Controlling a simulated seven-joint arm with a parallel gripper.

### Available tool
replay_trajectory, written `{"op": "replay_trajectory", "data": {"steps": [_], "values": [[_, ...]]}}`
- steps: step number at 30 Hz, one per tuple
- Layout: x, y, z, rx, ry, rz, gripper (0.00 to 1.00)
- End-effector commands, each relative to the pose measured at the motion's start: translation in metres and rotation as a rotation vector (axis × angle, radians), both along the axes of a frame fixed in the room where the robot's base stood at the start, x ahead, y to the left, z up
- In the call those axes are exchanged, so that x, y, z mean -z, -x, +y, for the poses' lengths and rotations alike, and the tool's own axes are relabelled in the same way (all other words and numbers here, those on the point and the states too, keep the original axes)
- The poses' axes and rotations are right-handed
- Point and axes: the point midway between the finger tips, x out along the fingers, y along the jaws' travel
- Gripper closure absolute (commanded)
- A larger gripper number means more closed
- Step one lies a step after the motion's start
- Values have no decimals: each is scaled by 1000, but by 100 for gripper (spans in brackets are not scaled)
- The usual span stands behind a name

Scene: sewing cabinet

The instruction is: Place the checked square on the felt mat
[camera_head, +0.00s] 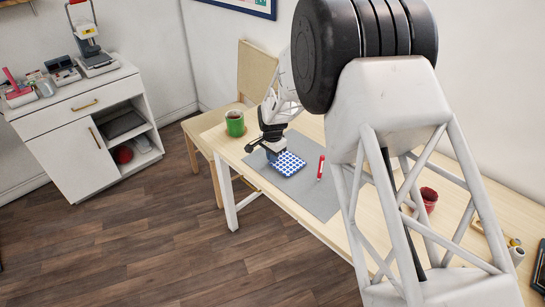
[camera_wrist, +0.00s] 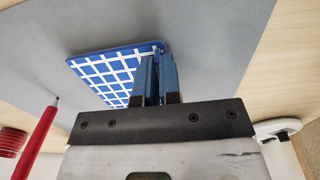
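The checked square (camera_head: 289,163) is a flat blue and white piece over the grey felt mat (camera_head: 318,203) on the table. It also shows in the wrist view (camera_wrist: 105,72), with its far right corner at my fingertips. My gripper (camera_head: 273,153) is at the square's left edge in the head view. In the wrist view its two blue fingers (camera_wrist: 158,68) stand close together, with the square's edge running in between them. They appear shut on it. I cannot tell whether the square's underside touches the mat.
A green mug (camera_head: 235,123) stands at the table's far end. A red cup (camera_head: 428,199) stands right of the mat, partly behind my arm.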

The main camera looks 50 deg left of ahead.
Motion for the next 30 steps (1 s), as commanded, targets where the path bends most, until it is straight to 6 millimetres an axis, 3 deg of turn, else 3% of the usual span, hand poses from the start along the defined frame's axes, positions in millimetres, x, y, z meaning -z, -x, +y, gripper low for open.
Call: {"op": "replay_trajectory", "data": {"steps": [14, 20, 30], "values": [[6, 0, 0, 0, 0, 0, 100], [6, 0, 0, 0, -1, 0, 69], [4, 0, 0, 0, -1, 0, 69]]}}
